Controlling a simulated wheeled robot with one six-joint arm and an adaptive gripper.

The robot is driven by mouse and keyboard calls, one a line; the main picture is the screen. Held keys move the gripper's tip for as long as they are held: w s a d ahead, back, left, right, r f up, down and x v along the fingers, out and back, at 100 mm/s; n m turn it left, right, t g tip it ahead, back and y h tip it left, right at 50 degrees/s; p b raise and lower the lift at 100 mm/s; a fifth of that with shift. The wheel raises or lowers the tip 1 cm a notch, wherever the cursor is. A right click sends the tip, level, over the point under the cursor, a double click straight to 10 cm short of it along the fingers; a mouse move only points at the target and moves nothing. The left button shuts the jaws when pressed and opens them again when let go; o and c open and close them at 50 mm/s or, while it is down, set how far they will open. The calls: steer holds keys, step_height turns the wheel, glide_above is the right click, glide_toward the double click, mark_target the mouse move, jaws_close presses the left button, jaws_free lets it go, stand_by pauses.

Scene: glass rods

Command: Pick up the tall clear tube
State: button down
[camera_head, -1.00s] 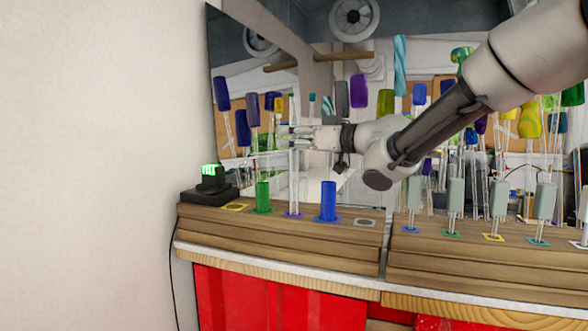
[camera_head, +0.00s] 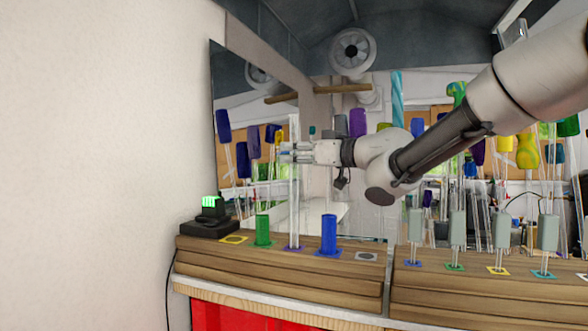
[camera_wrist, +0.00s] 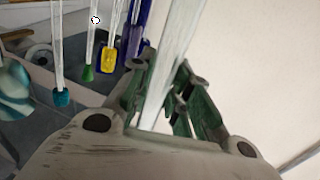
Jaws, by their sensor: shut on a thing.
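The tall clear tube (camera_head: 294,215) stands upright on a purple-marked spot of the wooden bench, between a short green cylinder (camera_head: 263,230) and a taller blue cylinder (camera_head: 328,234). My gripper (camera_head: 290,152) reaches in from the right and is shut on the upper part of the tube. In the wrist view the clear tube (camera_wrist: 172,60) runs between the green-grey fingers (camera_wrist: 168,105). Its lower end appears at the purple mark; I cannot tell whether it touches the bench.
A small device with a green lit display (camera_head: 209,204) sits at the bench's left end. Several grey-topped rods (camera_head: 458,226) stand in a row at the right. A mirror-like panel (camera_head: 250,110) is behind the tube. The wooden bench (camera_head: 280,270) has empty marked spots beside the cylinders.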

step_height(320, 180, up, 14)
stand_by(0.4)
steer(key=shift+s, duration=0.1)
stand_by(0.6)
